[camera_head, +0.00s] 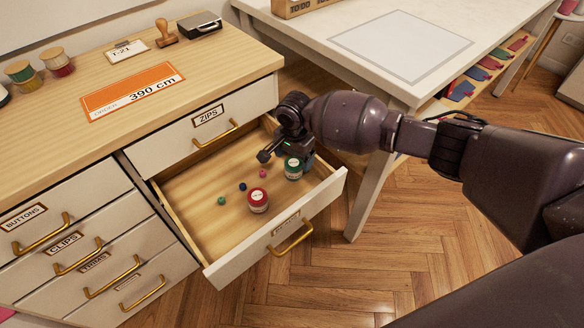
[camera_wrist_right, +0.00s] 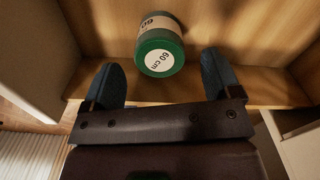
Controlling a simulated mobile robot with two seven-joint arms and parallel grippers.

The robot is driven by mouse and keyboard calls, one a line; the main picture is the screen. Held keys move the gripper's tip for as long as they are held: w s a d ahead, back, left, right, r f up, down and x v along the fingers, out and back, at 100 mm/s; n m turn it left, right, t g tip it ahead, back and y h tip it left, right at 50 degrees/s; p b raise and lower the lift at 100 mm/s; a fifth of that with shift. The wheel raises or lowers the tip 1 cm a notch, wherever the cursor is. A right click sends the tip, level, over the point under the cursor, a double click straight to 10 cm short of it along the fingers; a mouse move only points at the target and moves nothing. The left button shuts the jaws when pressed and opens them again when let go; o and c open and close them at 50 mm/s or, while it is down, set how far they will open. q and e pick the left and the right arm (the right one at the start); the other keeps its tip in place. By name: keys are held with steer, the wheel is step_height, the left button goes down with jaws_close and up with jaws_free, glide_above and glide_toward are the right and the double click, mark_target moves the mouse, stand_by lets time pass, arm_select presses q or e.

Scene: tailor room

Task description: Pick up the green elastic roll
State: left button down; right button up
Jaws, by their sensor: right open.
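The green elastic roll (camera_head: 293,168) stands in the open drawer (camera_head: 180,190), near its right side. In the right wrist view the green roll (camera_wrist_right: 161,46) has a white "60 cm" label and lies just beyond and between the two fingertips. My right gripper (camera_head: 280,152) is inside the drawer, beside the roll. It also shows in the right wrist view (camera_wrist_right: 160,78), with its blue fingers spread wide and nothing between them. A red roll (camera_head: 258,201) stands in the drawer near the front. My left gripper is out of view.
Several small coloured balls or buttons (camera_head: 242,187) lie on the drawer floor. The ZIPS drawer (camera_head: 205,130) above is shut. A white table (camera_head: 345,60) stands close at the right.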

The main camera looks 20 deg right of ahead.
mark_target(294, 163)
step_height(294, 163, down, 5)
steer(key=shift+s+f+b, duration=0.1)
steer(key=shift+f+b, duration=0.1)
steer(key=shift+b, duration=0.95)
steer(key=shift+r, duration=0.2)
steer(key=shift+c, duration=0.3)
steer(key=c, duration=0.9)
